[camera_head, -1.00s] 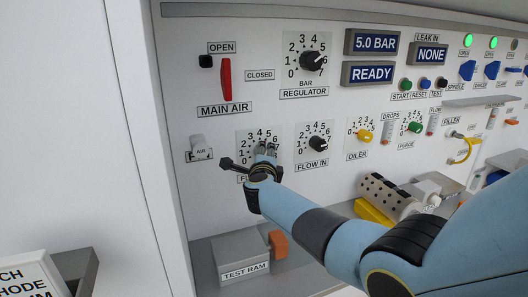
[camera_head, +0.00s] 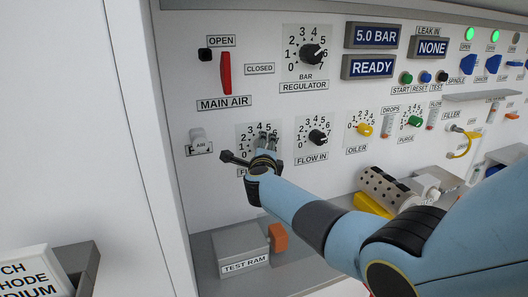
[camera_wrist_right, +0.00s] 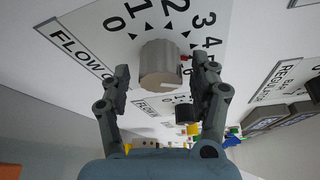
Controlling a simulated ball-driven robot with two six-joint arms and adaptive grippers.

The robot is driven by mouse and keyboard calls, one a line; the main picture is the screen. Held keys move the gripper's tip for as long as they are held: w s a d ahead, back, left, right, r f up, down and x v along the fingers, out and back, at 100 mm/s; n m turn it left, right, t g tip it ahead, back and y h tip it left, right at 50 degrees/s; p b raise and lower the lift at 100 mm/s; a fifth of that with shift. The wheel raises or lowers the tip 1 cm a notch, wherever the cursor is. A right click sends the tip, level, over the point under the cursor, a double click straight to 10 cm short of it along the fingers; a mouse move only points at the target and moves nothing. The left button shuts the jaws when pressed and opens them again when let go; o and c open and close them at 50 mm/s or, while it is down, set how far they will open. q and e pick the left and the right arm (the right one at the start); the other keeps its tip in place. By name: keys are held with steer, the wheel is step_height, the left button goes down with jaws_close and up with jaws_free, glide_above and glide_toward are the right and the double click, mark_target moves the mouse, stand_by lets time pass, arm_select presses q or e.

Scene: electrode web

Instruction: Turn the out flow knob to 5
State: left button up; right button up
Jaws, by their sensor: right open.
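The out flow knob (camera_wrist_right: 160,65) shows in the right wrist view as a round grey-beige knob, with part of a "FLOW O" label (camera_wrist_right: 72,50) beside it. Its dial numbers run around it, and a small red mark shows at its right side. My right gripper (camera_wrist_right: 160,75) is open, one finger on each side of the knob; contact is unclear. In the head view the right gripper (camera_head: 265,140) is in front of the out flow dial plate (camera_head: 245,133), hiding the knob and part of its label. My left gripper is not in view.
The flow in knob (camera_head: 317,137) is close to the right of the gripper, and the regulator knob (camera_head: 312,54) is above. The air fitting (camera_head: 198,138) is to the left. The test ram box (camera_head: 241,252) stands below on the ledge.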

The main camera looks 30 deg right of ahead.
steer(key=v, duration=1.2)
